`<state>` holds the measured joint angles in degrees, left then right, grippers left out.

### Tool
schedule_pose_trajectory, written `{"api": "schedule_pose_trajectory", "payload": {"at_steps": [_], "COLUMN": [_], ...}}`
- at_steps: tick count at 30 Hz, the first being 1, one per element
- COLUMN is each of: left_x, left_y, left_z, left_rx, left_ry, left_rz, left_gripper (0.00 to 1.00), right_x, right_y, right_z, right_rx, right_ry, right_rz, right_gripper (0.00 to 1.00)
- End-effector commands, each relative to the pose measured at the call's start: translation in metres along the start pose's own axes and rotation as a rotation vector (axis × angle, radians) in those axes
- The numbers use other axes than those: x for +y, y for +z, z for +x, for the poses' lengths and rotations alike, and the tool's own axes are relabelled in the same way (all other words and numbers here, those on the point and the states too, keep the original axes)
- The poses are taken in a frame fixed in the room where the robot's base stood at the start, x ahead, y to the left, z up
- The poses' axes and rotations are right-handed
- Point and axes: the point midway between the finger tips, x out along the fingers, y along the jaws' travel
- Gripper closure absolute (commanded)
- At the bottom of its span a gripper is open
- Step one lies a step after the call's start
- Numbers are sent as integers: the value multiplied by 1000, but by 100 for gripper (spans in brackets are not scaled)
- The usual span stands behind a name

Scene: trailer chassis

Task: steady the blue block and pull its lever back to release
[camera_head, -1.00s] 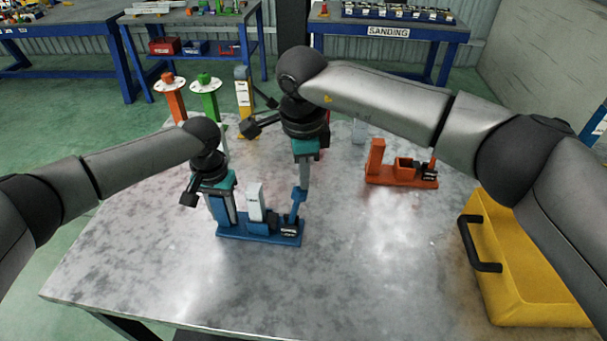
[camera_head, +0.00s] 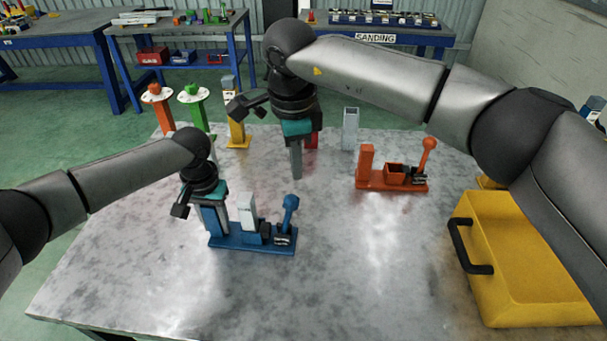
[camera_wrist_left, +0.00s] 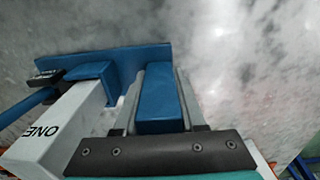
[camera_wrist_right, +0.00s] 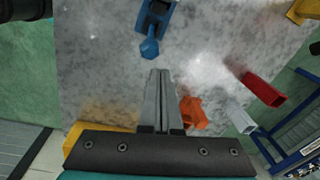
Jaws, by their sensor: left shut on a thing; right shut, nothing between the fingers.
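The blue block (camera_head: 252,240) stands on the metal table, with an upright post at its left end and a blue ball-topped lever (camera_head: 290,210) at its right end. A white piece (camera_head: 247,209) marked "ONE" in the left wrist view (camera_wrist_left: 45,130) stands in its middle. My left gripper (camera_head: 212,222) is shut on the blue post (camera_wrist_left: 160,100). My right gripper (camera_head: 296,172) is shut and empty, raised above the table behind the lever and apart from it. The lever's ball shows ahead of its fingertips in the right wrist view (camera_wrist_right: 149,50).
An orange block (camera_head: 392,183) with its own lever stands to the right. A yellow case (camera_head: 520,255) lies at the right edge. A grey upright tube (camera_head: 350,128) and a red one (camera_head: 311,139) stand at the back. The front of the table is clear.

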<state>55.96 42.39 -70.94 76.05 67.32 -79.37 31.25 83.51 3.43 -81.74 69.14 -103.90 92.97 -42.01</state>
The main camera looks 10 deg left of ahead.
Motion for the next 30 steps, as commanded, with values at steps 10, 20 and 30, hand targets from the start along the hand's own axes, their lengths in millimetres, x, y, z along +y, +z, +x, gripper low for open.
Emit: {"api": "schedule_pose_trajectory", "payload": {"at_steps": [10, 20, 30], "left_x": [-1, -1, -1], "left_y": [-1, -1, 0], "left_z": [-1, -1, -1], "left_rx": [2, 1, 1], "left_ry": [0, 0, -1], "left_rz": [-1, -2, -2], "left_gripper": [100, 100, 100], "right_x": [-11, -14, -14], "right_y": [46, 56, 56], "right_z": [-29, -36, -35], "right_rx": [1, 1, 0], "right_ry": [0, 0, 0], "right_rz": [2, 2, 3], "right_gripper": [100, 100, 100]}}
